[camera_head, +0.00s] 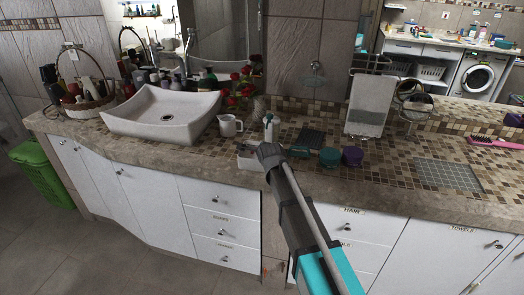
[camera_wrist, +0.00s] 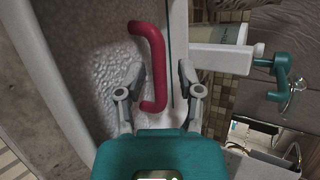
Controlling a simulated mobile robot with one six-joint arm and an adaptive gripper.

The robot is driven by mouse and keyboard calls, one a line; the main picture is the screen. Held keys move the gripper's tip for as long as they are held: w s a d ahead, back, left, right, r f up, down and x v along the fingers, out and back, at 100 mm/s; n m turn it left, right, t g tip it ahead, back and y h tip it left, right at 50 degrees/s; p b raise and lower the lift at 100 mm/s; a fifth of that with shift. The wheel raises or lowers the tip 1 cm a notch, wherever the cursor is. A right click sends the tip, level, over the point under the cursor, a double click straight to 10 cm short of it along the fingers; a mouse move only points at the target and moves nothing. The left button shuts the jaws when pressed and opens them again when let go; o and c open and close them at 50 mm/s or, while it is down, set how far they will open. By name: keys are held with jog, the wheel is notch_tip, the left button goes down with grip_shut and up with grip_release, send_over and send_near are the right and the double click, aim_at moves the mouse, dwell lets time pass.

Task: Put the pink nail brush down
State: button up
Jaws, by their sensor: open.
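The pink nail brush shows in the wrist view as a curved, deep pinkish-red handle (camera_wrist: 158,66). It lies between the two fingers of my gripper (camera_wrist: 154,82), against a pale, bumpy surface with a whitish rim. My gripper is open, with the fingers apart on either side of the handle. In the head view my gripper (camera_head: 262,150) is low over the counter's front part, by a small whitish dish (camera_head: 248,163). I cannot make out the nail brush there; my gripper and arm likely hide it.
A soap dispenser (camera_head: 269,131) with a teal pump stands just behind my gripper. A white jug (camera_head: 229,125) and basin (camera_head: 163,116) are left. A teal jar (camera_head: 329,157) and purple jar (camera_head: 352,157) are right. Farther right are a grey mesh mat (camera_head: 448,175) and pink hairbrush (camera_head: 497,143).

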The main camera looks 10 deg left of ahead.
jog(key=shift+r, duration=0.2)
jog(key=p+v, duration=0.6)
jog(key=v, duration=0.6)
jog(key=shift+d+f, duration=0.1)
dwell(0.7)
jog(key=s+d+f+n+g+h, duration=0.1)
jog(key=s+d+f+n+g, duration=0.2)
jog(key=d, duration=0.8)
jog(key=s+d+f+n+g+h, duration=0.2)
jog(key=s+d+f+n+g, duration=0.1)
jog(key=s+d+n, duration=0.5)
jog(key=s+d+f+n+g+h, duration=0.1)
jog(key=s+d+f+n+g, duration=0.2)
jog(key=s+d, duration=0.6)
jog(key=d+n+g, duration=0.1)
jog(key=d+n, duration=0.1)
jog(key=d, duration=0.3)
jog(key=shift+g+h, duration=0.3)
jog(key=shift+g, duration=0.1)
